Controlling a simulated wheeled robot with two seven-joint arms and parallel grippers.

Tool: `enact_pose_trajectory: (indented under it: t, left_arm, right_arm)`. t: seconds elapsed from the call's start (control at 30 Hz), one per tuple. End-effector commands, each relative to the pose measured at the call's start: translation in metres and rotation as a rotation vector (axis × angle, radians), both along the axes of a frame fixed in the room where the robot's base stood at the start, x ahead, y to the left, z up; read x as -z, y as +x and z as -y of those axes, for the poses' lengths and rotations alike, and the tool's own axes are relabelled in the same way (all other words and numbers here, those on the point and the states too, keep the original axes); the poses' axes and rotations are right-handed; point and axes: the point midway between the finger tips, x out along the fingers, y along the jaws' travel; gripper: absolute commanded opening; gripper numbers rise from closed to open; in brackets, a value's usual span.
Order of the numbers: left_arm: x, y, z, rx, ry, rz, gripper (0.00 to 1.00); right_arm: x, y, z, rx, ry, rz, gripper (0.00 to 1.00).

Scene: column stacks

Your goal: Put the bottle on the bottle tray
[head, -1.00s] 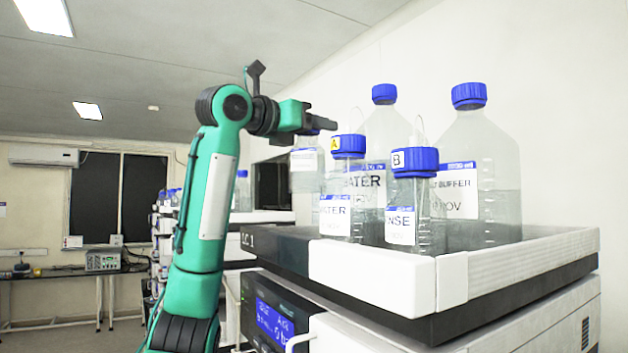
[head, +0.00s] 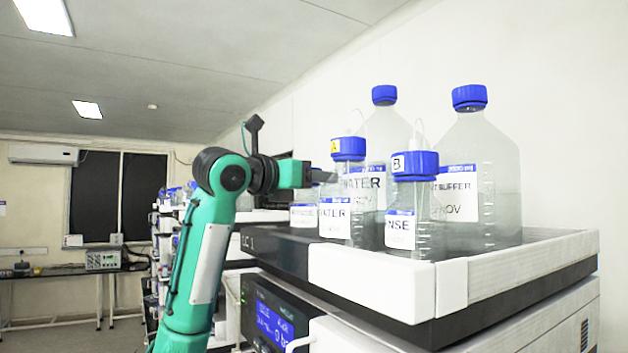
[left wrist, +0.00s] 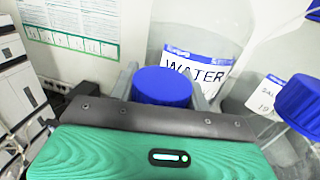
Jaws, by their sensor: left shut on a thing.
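My left gripper (head: 318,174) reaches over the left part of the bottle tray (head: 372,276), a tray with a white and dark rim on top of the LC 1 stack. It is shut on a clear bottle with a white and blue label (head: 304,214). In the left wrist view the held bottle's blue cap (left wrist: 162,86) sits between the fingers (left wrist: 162,92). In the head view the bottle's upper part is hidden by the gripper. It looks upright, low behind the tray's rim; I cannot tell whether its base touches the tray. My right gripper is not in view.
Small bottles A (head: 347,190) and B (head: 415,200) stand at the tray's front. A large WATER bottle (head: 385,130) and a large buffer bottle (head: 480,160) stand behind. The WATER bottle (left wrist: 200,50) is close beside the gripper. Another stack stands to the left.

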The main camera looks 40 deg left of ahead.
Motion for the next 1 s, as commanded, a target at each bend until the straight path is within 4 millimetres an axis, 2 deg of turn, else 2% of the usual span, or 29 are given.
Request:
enact_pose_trajectory:
  t: [0.47,0.5,0.57,0.6,0.93,1.0]
  left_arm:
    - [0.0064,-0.0009,-0.0001,0.0,0.0,0.002,0.0]
    - [0.0064,-0.0004,0.0003,0.0,0.0,0.001,0.54]
    - [0.0062,-0.0004,0.0003,0.0,0.0,0.0,0.66]
    - [0.0063,-0.0003,0.0002,0.0,0.0,0.0,0.7]
    - [0.0022,-0.0003,0.0003,0.001,0.0,0.001,0.7]
    - [0.0053,-0.0079,-0.001,-0.001,0.001,0.002,0.7]
  right_arm:
    - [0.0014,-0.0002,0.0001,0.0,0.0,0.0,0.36]
    - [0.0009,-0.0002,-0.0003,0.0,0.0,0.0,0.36]
    - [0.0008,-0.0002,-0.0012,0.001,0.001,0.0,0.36]
    - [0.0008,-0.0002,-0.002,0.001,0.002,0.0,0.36]
    - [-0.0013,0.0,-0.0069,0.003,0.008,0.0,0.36]
    - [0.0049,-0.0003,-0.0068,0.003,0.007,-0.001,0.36]
